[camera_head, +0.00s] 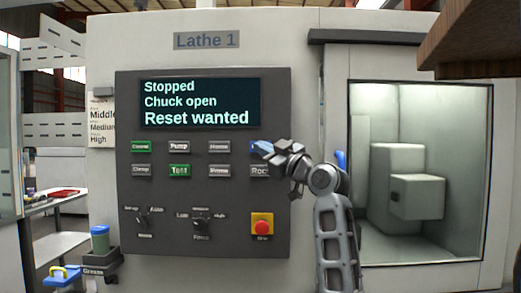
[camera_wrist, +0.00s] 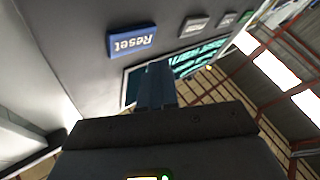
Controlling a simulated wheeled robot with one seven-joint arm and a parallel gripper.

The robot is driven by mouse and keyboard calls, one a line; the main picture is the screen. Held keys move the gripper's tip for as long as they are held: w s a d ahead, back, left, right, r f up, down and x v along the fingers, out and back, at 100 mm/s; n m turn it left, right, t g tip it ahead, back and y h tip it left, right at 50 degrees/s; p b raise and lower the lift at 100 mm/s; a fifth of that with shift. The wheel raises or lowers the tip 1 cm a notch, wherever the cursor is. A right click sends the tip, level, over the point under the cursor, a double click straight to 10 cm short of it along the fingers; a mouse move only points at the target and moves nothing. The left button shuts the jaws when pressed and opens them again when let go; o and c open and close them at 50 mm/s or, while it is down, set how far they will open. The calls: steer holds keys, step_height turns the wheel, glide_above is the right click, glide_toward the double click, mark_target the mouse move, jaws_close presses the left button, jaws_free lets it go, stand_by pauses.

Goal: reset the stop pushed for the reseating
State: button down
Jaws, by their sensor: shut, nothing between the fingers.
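The lathe's control panel (camera_head: 216,215) has a screen (camera_head: 200,103) reading "Stopped", "Chuck open", "Reset wanted". The blue Reset button (camera_head: 254,145) is at the right end of the upper row, largely covered by my gripper (camera_head: 266,149) in the head view. In the wrist view, the Reset button (camera_wrist: 131,41) is fully visible, its label upside down, to the left of my gripper's fingertips (camera_wrist: 158,68). The fingers are together, with nothing between them. I cannot tell whether they touch the panel. The red stop button (camera_head: 262,223) sits in a yellow surround at the panel's lower right.
Other buttons surround Reset, including a lit green Test button (camera_head: 179,170) and a grey Pump button (camera_head: 179,146). Selector knobs (camera_head: 200,220) are below. The lathe's window (camera_head: 415,170) is to the right.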

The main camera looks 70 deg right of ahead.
steer(key=shift+w+d, duration=0.3)
steer(key=shift+d, duration=0.55)
steer(key=shift+w+d+f+b, duration=0.1)
steer(key=shift+d+b, duration=0.05)
steer(key=shift+b, duration=0.25)
stand_by(1.2)
steer(key=shift+w+d, duration=0.1)
steer(key=shift+d, duration=0.15)
steer(key=shift+w+d+b, duration=0.1)
steer(key=shift+d+b, duration=0.25)
steer(key=shift+b, duration=0.05)
stand_by(0.6)
steer(key=shift+a, duration=0.2)
steer(key=shift+s+a, duration=0.3)
steer(key=shift+a, duration=0.25)
steer(key=a, duration=0.1)
steer(key=s+a, duration=0.1)
steer(key=a, duration=0.1)
steer(key=s+a, duration=0.1)
steer(key=shift+a, duration=0.3)
stand_by(0.4)
